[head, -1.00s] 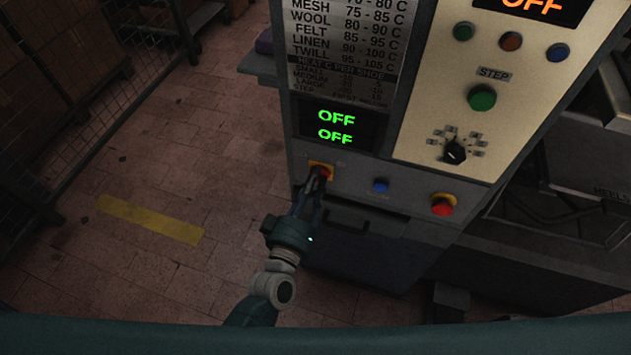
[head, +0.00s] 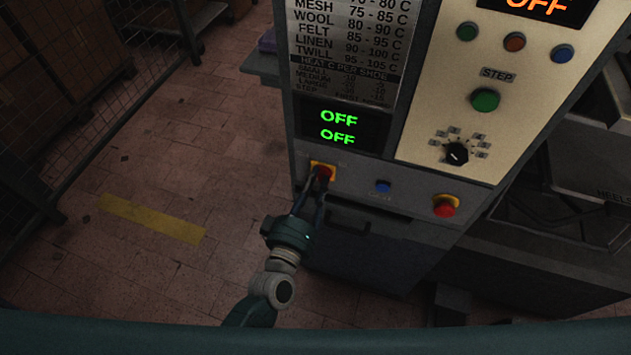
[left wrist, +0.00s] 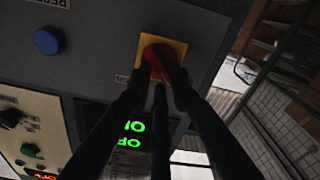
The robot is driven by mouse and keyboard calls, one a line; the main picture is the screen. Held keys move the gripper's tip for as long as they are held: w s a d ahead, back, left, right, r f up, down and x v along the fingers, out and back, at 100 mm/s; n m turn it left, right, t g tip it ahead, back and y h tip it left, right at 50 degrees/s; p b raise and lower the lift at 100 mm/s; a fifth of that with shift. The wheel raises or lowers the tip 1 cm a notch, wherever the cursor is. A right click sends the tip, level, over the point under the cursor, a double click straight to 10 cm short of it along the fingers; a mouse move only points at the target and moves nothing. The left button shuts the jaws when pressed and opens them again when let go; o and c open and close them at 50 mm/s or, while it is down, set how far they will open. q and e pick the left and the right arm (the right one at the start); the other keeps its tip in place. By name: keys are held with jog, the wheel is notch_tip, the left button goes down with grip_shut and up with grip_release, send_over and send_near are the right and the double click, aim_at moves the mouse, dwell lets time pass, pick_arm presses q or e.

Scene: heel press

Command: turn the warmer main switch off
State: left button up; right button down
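The warmer main switch is a red rotary knob on a yellow plate (head: 322,171), low on the left of the machine's grey front. It also shows in the left wrist view (left wrist: 158,60), with its red handle slanted. My left gripper (head: 315,185) is just in front of the knob. In the left wrist view its dark fingertips (left wrist: 160,82) are apart, one on either side of the handle's near end, and partly hide it. I cannot tell whether they touch it. The display above (head: 338,128) reads OFF on two green lines. My right gripper is not in view.
A blue button (head: 382,187) and a red button on yellow (head: 444,206) are to the right of the switch. A handle (head: 347,222) is below. A cream panel (head: 420,140) has several buttons and a dial. Open floor (head: 170,180) lies to the left.

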pick_arm(q)
jog(key=shift+o, duration=1.1)
jog(key=v, duration=1.2)
